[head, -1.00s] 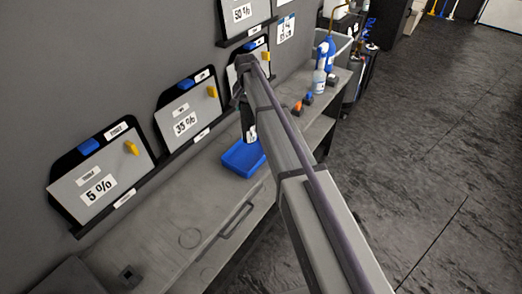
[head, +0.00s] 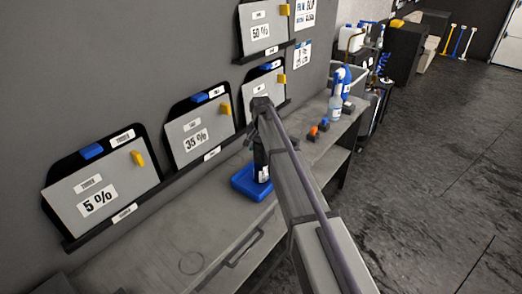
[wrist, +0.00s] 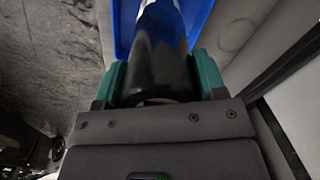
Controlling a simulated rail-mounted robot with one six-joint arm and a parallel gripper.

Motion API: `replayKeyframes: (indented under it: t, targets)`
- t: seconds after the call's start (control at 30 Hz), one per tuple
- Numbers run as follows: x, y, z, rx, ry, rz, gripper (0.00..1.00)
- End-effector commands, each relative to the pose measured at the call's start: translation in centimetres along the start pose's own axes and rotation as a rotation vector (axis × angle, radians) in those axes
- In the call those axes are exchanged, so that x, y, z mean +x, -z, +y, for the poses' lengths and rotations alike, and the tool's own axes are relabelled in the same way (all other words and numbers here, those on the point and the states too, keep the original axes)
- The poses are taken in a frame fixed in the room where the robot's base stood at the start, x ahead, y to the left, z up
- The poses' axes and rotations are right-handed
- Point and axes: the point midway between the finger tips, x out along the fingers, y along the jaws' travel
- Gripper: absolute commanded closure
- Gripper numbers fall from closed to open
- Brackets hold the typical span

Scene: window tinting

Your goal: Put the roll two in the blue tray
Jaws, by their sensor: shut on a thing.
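A dark roll (head: 261,158) with a white label hangs upright from the end of my arm in the head view. Its lower end overlaps the blue tray (head: 243,187) on the grey bench; I cannot tell whether it touches the tray floor. I cannot read a number on the label. In the wrist view the green fingers of my gripper (wrist: 161,78) are shut on the black roll (wrist: 160,50), one on each side. The blue tray (wrist: 124,28) shows behind it. My arm partly hides the gripper in the head view.
Tint sample panels marked 5 % (head: 98,202), 35 % (head: 196,141) and 50 % (head: 263,33) hang on the wall. Small orange-topped (head: 313,133) things and a spray bottle (head: 335,103) stand farther along the bench. The bench's near-left part is clear.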

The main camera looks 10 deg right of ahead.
Motion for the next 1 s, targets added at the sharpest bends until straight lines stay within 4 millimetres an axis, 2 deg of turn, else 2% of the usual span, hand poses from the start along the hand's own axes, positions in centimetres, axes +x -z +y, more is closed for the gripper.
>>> replayKeyframes:
  t: [0.1,0.13,0.37,0.6,0.73,0.87,1.0]
  targets:
    - [0.5,0.0,0.0,0.0,0.0,0.0,0.96]
    - [0.3,0.0,0.0,0.0,0.0,0.0,0.33]
    - [0.3,0.0,0.0,0.0,0.0,0.0,0.11]
    - [0.2,0.0,0.0,0.0,0.0,0.0,0.1]
    - [-0.9,0.0,0.0,0.0,0.0,0.0,0.1]
    - [-3.5,0.0,0.0,0.0,0.0,0.0,0.1]
    - [-7.3,0.0,0.0,0.0,0.0,0.0,0.1]
